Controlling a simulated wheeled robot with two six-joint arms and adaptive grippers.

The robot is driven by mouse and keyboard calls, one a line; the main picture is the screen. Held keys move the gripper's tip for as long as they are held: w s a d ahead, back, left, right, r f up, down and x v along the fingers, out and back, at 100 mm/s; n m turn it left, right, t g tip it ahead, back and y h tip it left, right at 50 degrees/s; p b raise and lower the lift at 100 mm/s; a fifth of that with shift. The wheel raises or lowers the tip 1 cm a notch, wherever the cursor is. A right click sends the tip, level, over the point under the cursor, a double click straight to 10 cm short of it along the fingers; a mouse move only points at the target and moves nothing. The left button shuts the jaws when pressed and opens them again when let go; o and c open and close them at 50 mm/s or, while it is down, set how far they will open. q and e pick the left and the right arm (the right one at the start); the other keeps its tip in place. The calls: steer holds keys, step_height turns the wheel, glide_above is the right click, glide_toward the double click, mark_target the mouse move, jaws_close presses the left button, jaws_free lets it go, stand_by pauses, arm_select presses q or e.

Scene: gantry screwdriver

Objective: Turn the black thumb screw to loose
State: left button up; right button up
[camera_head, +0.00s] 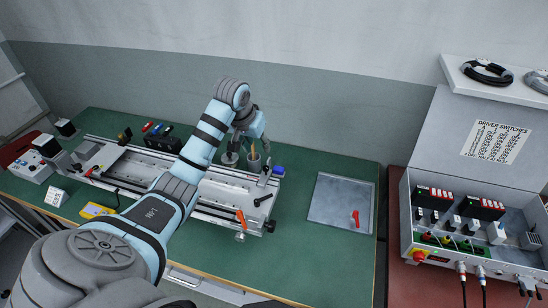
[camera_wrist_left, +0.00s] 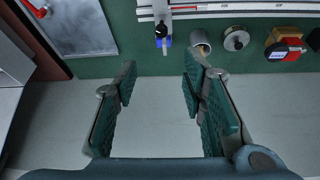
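My left gripper (camera_head: 252,138) is above the back edge of the green bench, behind the right end of the gantry rail. In the left wrist view my left gripper (camera_wrist_left: 160,80) is open, its two green-padded fingers apart with nothing between them. A round black knob (camera_wrist_left: 161,30), which looks like the thumb screw, stands beyond the fingertips beside a blue part (camera_wrist_left: 167,41). The fingers do not touch it. In the head view the blue part (camera_head: 278,170) lies at the rail's right end. Another black knob (camera_head: 270,226) is at the front right. My right gripper is out of view.
A cup of tools (camera_head: 254,163) and a round metal piece (camera_head: 229,158) stand close below the left gripper. An orange-red handle (camera_head: 240,218) is on the gantry's front. A metal plate (camera_head: 341,200) lies to the right, before the switch box (camera_head: 470,238).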

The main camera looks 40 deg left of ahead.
arm_select(q)
steer(key=b, duration=0.1)
glide_toward(266, 168)
steer(key=f, duration=0.2)
steer(key=b+x, duration=0.1)
steer(key=x, duration=0.4)
steer(key=shift+w+a+f+b, duration=0.2)
steer(key=shift+w+b, duration=0.15)
steer(key=shift+w, duration=0.2)
steer(key=shift+w+f, duration=0.15)
steer(key=shift+f, duration=0.15)
steer(key=shift+s+r, duration=0.2)
jaws_close()
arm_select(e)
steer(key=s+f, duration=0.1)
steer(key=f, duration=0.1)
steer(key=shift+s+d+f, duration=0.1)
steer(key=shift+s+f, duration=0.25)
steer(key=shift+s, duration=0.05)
